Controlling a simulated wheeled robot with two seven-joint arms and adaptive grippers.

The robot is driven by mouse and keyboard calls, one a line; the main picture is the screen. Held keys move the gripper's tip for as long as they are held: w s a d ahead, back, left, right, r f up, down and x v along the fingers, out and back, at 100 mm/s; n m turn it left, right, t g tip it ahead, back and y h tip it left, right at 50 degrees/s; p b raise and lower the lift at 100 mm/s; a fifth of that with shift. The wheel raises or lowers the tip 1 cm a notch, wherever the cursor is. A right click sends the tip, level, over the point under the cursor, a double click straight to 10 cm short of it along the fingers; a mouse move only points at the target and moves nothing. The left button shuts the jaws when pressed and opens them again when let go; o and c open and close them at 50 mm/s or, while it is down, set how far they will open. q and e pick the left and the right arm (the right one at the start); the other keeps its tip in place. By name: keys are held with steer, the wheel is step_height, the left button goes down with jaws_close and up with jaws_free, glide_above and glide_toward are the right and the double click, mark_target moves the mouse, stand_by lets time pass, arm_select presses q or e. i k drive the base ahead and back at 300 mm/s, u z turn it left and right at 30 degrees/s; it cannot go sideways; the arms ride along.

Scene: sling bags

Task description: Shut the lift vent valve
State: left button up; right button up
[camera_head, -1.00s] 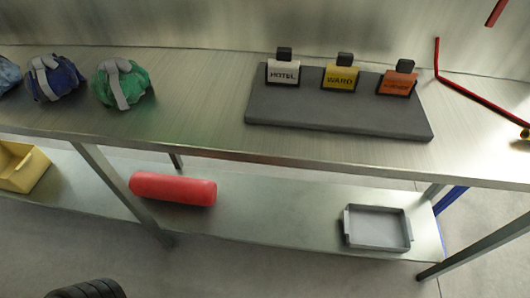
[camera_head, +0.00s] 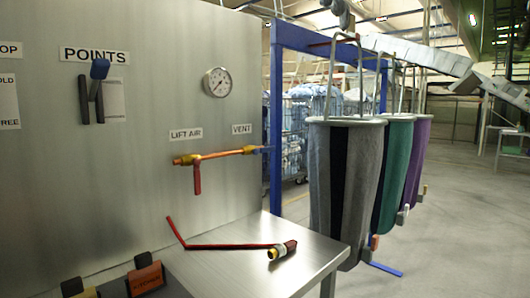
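The lift vent valve (camera_head: 250,149) is a small brass fitting at the right end of an orange pipe (camera_head: 222,154) on the metal panel, below the VENT label (camera_head: 241,128). Its handle is too small to make out clearly. To its left, under the LIFT AIR label (camera_head: 186,134), a brass valve has a red lever (camera_head: 197,178) hanging straight down, across the pipe. Neither of my grippers is in view.
A pressure gauge (camera_head: 217,82) and a POINTS lever (camera_head: 97,85) are on the panel. A bent red hose (camera_head: 225,246) with a brass end lies on the metal table (camera_head: 240,275). Grey, green and purple bags (camera_head: 343,180) hang at the right beside a blue frame (camera_head: 275,130).

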mark_target(267, 149)
steer(key=z, duration=0.5)
steer(key=k, duration=0.6)
steer(key=z, duration=0.65)
steer(key=i, duration=1.25)
steer(key=u, duration=0.85)
steer(key=i, duration=0.85)
steer(key=u, duration=0.9)
